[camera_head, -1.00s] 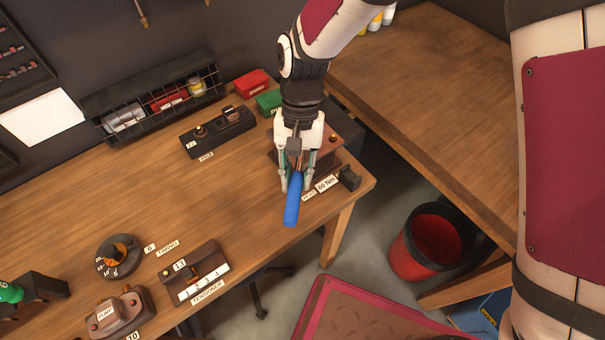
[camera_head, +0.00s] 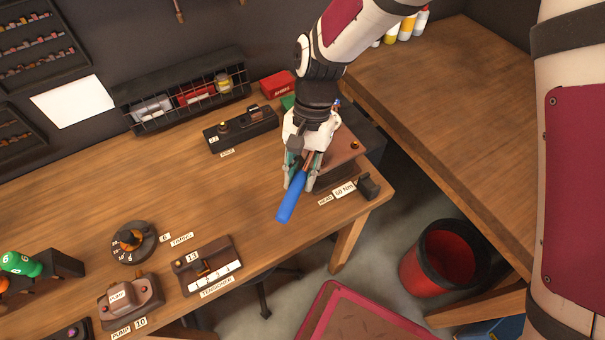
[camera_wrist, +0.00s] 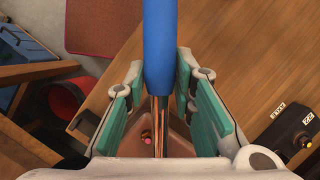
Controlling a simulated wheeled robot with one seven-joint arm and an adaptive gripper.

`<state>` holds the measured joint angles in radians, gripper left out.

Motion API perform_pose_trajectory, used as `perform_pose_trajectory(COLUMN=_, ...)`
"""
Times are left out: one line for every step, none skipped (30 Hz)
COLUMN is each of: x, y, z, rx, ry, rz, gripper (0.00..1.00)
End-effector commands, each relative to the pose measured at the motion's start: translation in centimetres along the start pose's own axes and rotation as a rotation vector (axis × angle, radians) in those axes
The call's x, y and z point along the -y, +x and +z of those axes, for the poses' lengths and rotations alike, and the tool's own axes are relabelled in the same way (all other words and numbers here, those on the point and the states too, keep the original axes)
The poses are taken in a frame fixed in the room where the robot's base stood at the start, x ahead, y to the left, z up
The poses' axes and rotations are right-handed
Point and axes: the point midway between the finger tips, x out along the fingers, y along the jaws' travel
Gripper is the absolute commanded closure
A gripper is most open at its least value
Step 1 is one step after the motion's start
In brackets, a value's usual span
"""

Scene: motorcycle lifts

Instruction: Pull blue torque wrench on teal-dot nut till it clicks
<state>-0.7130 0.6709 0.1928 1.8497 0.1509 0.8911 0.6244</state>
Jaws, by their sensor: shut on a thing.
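The torque wrench has a blue handle (camera_head: 291,198) that points toward the lower left, out over the bench near its front edge. It also shows in the wrist view (camera_wrist: 158,45), running up from between the fingers. My gripper (camera_head: 302,178) is shut on the wrench, with its teal-padded fingers (camera_wrist: 157,95) on either side of it. A brown fixture block (camera_head: 342,150) stands just right of and behind the gripper, with a small orange-topped fastener on it. The wrench's head and the teal-dot nut are hidden or too small to make out.
A label reading 50 Nm (camera_head: 344,190) and a small black block (camera_head: 369,187) sit at the bench corner. A black station (camera_head: 241,129) stands behind to the left. A red-lined bin (camera_head: 440,257) is on the floor.

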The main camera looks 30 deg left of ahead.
Motion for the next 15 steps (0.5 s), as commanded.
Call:
perform_pose_trajectory(x=0.03, y=-0.4, z=-0.48, rx=-0.013, ry=0.002, rz=-0.006, gripper=1.0)
perform_pose_trajectory(x=0.03, y=-0.45, z=-0.46, rx=-0.013, ry=0.002, rz=-0.006, gripper=1.0)
perform_pose_trajectory(x=0.02, y=-0.52, z=-0.45, rx=-0.013, ry=0.002, rz=-0.006, gripper=1.0)
perform_pose_trajectory(x=0.02, y=-0.57, z=-0.43, rx=-0.013, ry=0.002, rz=-0.006, gripper=1.0)
perform_pose_trajectory(x=0.02, y=-0.62, z=-0.42, rx=-0.013, ry=0.002, rz=-0.006, gripper=1.0)
perform_pose_trajectory(x=0.02, y=-0.68, z=-0.39, rx=-0.013, ry=0.002, rz=-0.006, gripper=1.0)
perform_pose_trajectory(x=0.02, y=-0.73, z=-0.37, rx=-0.013, ry=0.002, rz=-0.006, gripper=1.0)
perform_pose_trajectory(x=0.02, y=-0.77, z=-0.35, rx=-0.013, ry=0.002, rz=-0.006, gripper=1.0)
perform_pose_trajectory(x=0.01, y=-0.83, z=-0.32, rx=-0.013, ry=0.002, rz=-0.006, gripper=1.0)
perform_pose_trajectory(x=0.02, y=-0.87, z=-0.3, rx=-0.013, ry=0.002, rz=-0.006, gripper=1.0)
perform_pose_trajectory(x=0.01, y=-0.89, z=-0.29, rx=-0.013, ry=0.002, rz=-0.006, gripper=1.0)
perform_pose_trajectory(x=0.01, y=-0.92, z=-0.27, rx=-0.013, ry=0.002, rz=-0.006, gripper=1.0)
perform_pose_trajectory(x=0.01, y=-0.94, z=-0.25, rx=-0.013, ry=0.002, rz=-0.005, gripper=1.0)
perform_pose_trajectory(x=0.02, y=-0.99, z=-0.23, rx=-0.013, ry=0.002, rz=-0.005, gripper=1.0)
perform_pose_trajectory(x=0.02, y=-1.08, z=-0.2, rx=-0.013, ry=0.002, rz=-0.006, gripper=1.0)
